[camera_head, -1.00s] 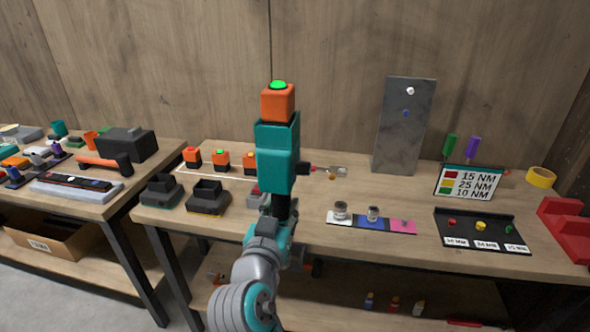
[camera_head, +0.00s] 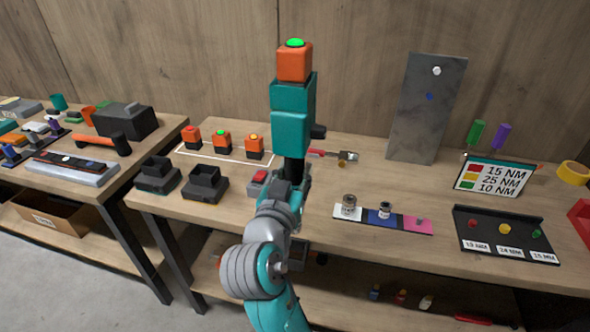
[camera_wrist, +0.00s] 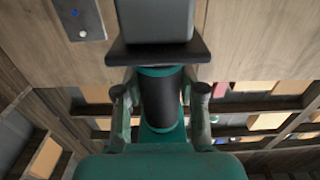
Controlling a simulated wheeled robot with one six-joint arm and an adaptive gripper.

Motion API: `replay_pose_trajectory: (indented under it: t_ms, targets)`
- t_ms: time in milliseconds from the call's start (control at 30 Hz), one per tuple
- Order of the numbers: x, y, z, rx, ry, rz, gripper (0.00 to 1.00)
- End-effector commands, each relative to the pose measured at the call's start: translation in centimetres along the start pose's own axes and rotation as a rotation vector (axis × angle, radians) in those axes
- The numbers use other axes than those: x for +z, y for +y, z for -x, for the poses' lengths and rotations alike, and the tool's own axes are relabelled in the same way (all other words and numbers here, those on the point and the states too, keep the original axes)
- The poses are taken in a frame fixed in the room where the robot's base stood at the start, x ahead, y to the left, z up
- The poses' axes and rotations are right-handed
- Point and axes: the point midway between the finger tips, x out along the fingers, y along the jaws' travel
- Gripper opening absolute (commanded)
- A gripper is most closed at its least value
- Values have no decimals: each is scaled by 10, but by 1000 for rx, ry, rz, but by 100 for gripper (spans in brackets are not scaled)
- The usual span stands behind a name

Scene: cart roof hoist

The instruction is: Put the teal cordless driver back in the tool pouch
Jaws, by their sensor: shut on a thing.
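The teal cordless driver (camera_head: 293,130) is held upright, well above the bench top at centre. An orange block with a green top stands directly above its teal body. My gripper (camera_head: 292,185) is below the teal body in the head view, shut on the driver's dark handle. In the wrist view my gripper (camera_wrist: 160,103) has a finger on each side of the black handle (camera_wrist: 159,98) of the driver. A black plate and grey block show at the handle's upper end in that view. I cannot make out the tool pouch in either view.
Two dark holders (camera_head: 205,184) and several orange blocks (camera_head: 222,140) lie left of my arm. A grey upright panel (camera_head: 426,110), a torque sign (camera_head: 495,177) and a black tray (camera_head: 505,237) stand to the right. A second bench (camera_head: 100,185) is at left, across a gap.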

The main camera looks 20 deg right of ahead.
Motion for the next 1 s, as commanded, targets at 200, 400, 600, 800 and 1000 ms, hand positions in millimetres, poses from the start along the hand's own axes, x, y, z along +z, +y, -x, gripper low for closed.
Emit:
replay_pose_trajectory:
  t_ms: [200, 400, 600, 800, 1000]
  targets:
    - [2, 0, 1, -2, 0, -1, 0]
    - [12, 0, 1, -2, -1, 0, 0]
    - [24, 0, 1, -2, 0, 0, 0]
    - [36, 0, 1, -2, 0, -1, 0]
    - [47, 0, 1, -2, 0, 0, 0]
